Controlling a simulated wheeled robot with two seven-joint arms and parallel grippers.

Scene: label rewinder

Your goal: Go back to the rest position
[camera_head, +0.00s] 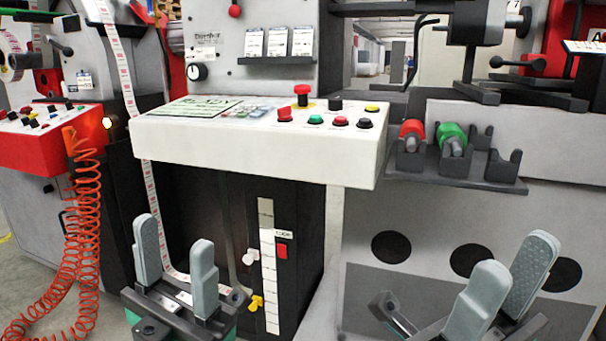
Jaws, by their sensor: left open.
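My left gripper (176,258) is at the lower left, in front of the dark lower cabinet, with its two grey fingers apart and nothing between them. My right gripper (505,288) is at the lower right, in front of the grey machine panel. Its fingers show at a slant with a gap between their tips, and no object shows between them. Both grippers are below the white control panel (250,148) of the label rewinder and look clear of it.
A rack (460,172) holds a red-ended roller (412,130) and a green-ended roller (450,134). An orange coiled hose (85,245) hangs at the left. A label strip (152,190) runs down beside the cabinet. A yellow knob (256,302) sits right of my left gripper.

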